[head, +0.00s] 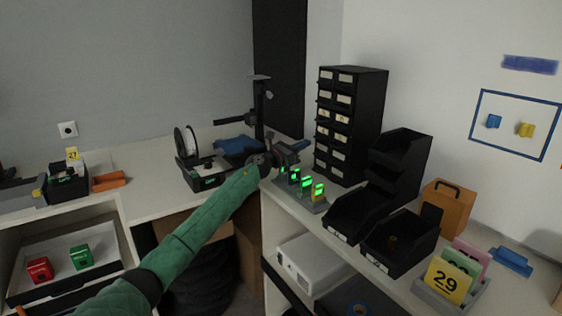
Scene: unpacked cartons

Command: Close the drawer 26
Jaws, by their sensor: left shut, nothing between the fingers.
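A tall black cabinet (361,111) of small labelled drawers stands on the right counter against the wall. Its labels are too small to read, so I cannot tell which drawer is 26. No drawer in it clearly sticks out. A wide drawer or tray (62,295) with a dark front shows under the left counter, its inside visible, holding a red box (40,269) and a green box (81,257). I see no number on it. My left gripper (300,148) is shut and empty, left of the cabinet above the counter. My right gripper is out of view.
A rack with green-lit devices (307,187) stands in front of the cabinet. Black open bins (359,213), an orange case (447,205) and number cards (447,280) crowd the right counter. The left counter's middle is clear.

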